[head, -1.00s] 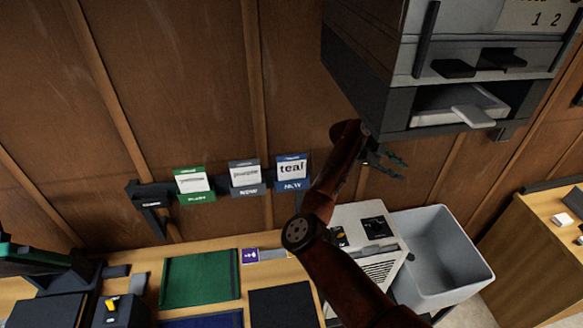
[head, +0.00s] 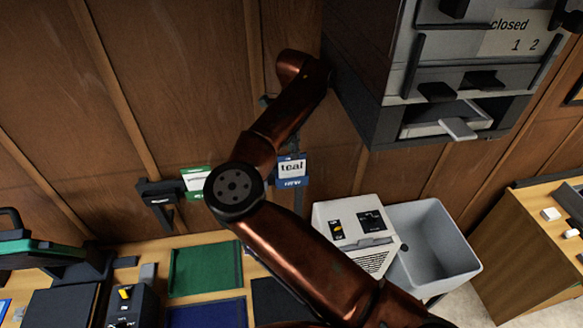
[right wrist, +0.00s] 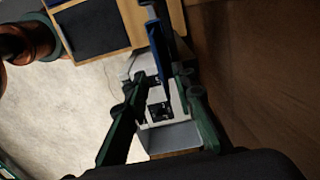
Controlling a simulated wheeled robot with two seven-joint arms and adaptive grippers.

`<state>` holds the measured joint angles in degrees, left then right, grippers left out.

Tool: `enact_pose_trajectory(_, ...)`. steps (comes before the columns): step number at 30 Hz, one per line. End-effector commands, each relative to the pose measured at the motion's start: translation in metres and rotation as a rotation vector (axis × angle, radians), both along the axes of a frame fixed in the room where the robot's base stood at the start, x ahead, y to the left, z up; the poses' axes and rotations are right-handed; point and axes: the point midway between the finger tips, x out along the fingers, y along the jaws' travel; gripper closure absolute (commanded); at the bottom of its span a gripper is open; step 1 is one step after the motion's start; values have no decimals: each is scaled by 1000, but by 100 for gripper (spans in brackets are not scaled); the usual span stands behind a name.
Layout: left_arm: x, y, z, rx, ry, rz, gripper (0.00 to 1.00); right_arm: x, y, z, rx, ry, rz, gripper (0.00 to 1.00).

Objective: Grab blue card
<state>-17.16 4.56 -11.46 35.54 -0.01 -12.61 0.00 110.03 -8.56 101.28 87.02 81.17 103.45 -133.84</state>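The blue card (head: 291,182) stands in a holder on the wall rail, its white middle reading "teal". In the right wrist view a blue upright thing (right wrist: 161,57), seen nearly edge-on and likely this card, lies ahead between the fingers. My right gripper (right wrist: 160,76) is open, with a finger on each side of that line; I cannot tell whether either touches it. In the head view my right arm hides most of this gripper. The left gripper is not in view.
A green card (head: 196,180) hangs left on the same rail; my arm hides the middle card. A grey cabinet (head: 385,120) juts out at upper right. Below are a white machine (head: 350,225), a grey bin (head: 437,245) and a desk with a green mat (head: 205,268).

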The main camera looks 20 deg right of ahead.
Motion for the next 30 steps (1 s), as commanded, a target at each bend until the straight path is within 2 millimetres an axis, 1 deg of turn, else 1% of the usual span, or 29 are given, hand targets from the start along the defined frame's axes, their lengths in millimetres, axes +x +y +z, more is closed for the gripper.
enact_pose_trajectory(6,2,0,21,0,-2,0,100,4,5,-27,1,3,-1,76)
enact_pose_trajectory(10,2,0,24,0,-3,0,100,4,5,-43,-1,0,-1,76)
enact_pose_trajectory(13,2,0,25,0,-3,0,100,4,5,-49,-2,-1,0,76)
enact_pose_trajectory(19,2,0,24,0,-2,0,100,4,5,-50,-2,-1,0,76)
enact_pose_trajectory(30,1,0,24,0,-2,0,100,4,5,-50,-2,-1,-1,100)
